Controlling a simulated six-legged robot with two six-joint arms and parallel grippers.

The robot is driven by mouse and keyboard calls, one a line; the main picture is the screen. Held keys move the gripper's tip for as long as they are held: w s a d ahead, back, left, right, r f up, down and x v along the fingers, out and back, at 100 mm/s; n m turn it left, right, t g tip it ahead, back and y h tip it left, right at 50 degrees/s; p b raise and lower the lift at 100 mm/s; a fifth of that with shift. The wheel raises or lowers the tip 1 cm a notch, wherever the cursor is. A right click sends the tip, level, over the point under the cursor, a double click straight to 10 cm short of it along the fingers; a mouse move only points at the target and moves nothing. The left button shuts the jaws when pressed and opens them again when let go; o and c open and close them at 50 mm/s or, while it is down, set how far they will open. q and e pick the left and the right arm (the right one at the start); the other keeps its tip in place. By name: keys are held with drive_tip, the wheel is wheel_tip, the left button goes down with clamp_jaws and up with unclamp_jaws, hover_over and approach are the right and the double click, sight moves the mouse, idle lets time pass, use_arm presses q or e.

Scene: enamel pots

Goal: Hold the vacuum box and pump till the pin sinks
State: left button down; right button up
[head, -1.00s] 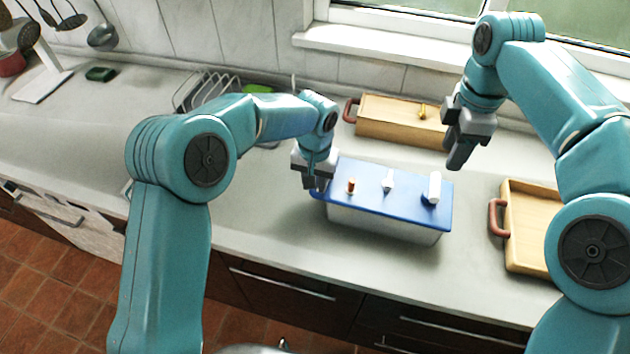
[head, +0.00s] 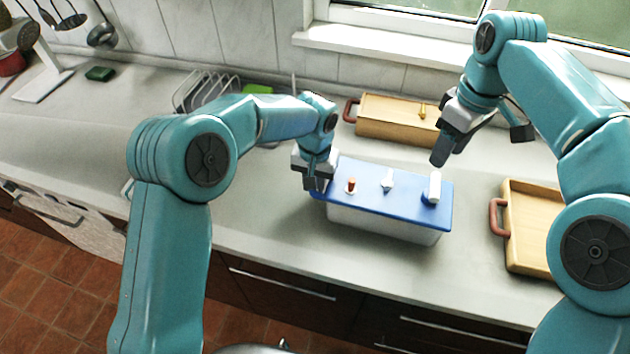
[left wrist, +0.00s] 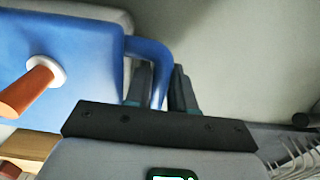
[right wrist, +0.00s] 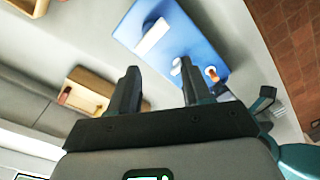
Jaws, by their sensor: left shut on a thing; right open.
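The vacuum box is a pale tub (head: 385,224) with a blue lid (head: 400,207), standing on the counter. On the lid are an orange-brown pin (head: 351,185) in a white ring, a small white piece (head: 388,181) and a white pump handle (head: 434,188). My left gripper (head: 316,188) is shut on the blue handle (left wrist: 148,50) at the box's left end. In the left wrist view the pin (left wrist: 30,88) stands up from the lid. My right gripper (head: 442,160) is open and empty, above and behind the pump handle. The right wrist view shows the handle (right wrist: 152,37) beyond its fingers.
A wooden box (head: 390,118) with a reddish handle stands behind, by the wall. A wooden tray (head: 530,235) lies to the right. A dish rack (head: 205,92) and green sponge (head: 100,74) are at the back left. The counter in front is clear.

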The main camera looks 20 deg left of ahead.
sight(438, 186)
drive_tip(key=d+r+m+y, duration=0.2)
drive_tip(key=d+m, duration=0.2)
drive_tip(key=m, duration=0.7)
drive_tip(key=x, duration=1.2)
